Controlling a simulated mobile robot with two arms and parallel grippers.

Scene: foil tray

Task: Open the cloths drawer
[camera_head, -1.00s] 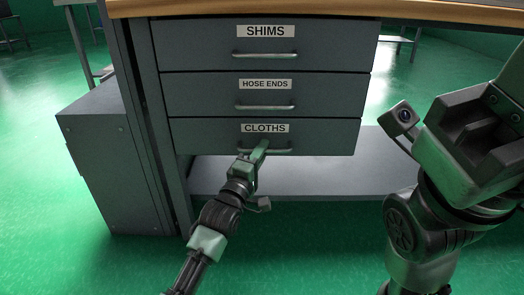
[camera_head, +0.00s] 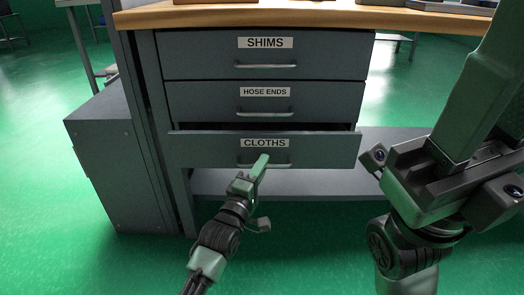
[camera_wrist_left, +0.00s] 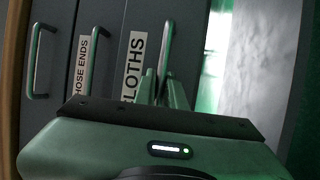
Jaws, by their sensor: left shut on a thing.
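The cloths drawer (camera_head: 320,150) is the lowest of the three grey drawers and stands a little way out, with a dark gap above its front. Its bar handle (camera_head: 280,165) runs below the CLOTHS label. My left gripper (camera_head: 260,164) is shut on this handle near its left part. In the left wrist view the fingers (camera_wrist_left: 158,88) close around the handle (camera_wrist_left: 168,45), beside the CLOTHS label (camera_wrist_left: 134,66). My right arm is at the right of the head view; its fingertips are not clearly visible.
The shims drawer (camera_head: 200,55) and hose ends drawer (camera_head: 200,102) above are closed. A wooden worktop (camera_head: 350,18) lies over them. A grey cabinet (camera_head: 115,160) stands at the left. A low shelf (camera_head: 300,184) runs under the drawers. The green floor in front is clear.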

